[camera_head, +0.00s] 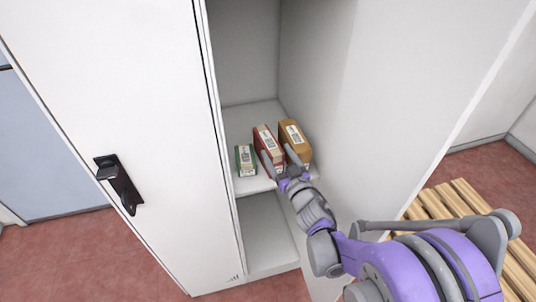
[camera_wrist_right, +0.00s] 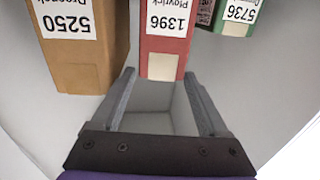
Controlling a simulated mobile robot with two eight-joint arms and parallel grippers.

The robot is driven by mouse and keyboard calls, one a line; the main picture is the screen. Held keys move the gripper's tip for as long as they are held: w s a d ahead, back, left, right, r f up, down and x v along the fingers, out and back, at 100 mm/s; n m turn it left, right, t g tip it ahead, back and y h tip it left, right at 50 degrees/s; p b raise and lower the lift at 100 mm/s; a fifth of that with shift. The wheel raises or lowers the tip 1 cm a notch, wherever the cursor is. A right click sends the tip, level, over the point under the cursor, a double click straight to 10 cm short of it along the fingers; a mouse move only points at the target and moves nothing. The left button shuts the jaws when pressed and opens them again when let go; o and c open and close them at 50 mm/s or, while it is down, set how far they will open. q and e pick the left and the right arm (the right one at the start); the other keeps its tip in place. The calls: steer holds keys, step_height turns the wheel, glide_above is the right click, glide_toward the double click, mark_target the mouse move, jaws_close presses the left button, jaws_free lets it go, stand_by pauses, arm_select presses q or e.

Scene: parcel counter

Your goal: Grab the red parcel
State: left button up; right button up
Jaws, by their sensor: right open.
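The red parcel (camera_head: 264,138) stands on a locker shelf between two other parcels. In the right wrist view the red parcel (camera_wrist_right: 165,46) has a white label reading 1396, upside down. My right gripper (camera_head: 278,161) is in front of it, open and empty. In the wrist view the fingertips of the right gripper (camera_wrist_right: 157,76) sit to either side of the red parcel's near end. I cannot tell whether they touch it. My left gripper is in neither view.
A brown parcel (camera_head: 296,137) stands close on the right and a green parcel (camera_head: 244,159) on the left. The locker's side wall (camera_head: 320,80) is just right of the brown parcel. The locker door (camera_head: 130,100) is at left. A slatted wooden bench (camera_head: 460,200) stands at right.

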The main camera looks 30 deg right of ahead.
mark_target(268, 142)
steer(key=shift+f, duration=0.95)
steer(key=w, duration=0.5)
steer(key=w+d, duration=0.1)
steer(key=w, duration=0.1)
steer(key=shift+w+r, duration=0.1)
steer(key=shift+w, duration=0.25)
jaws_close()
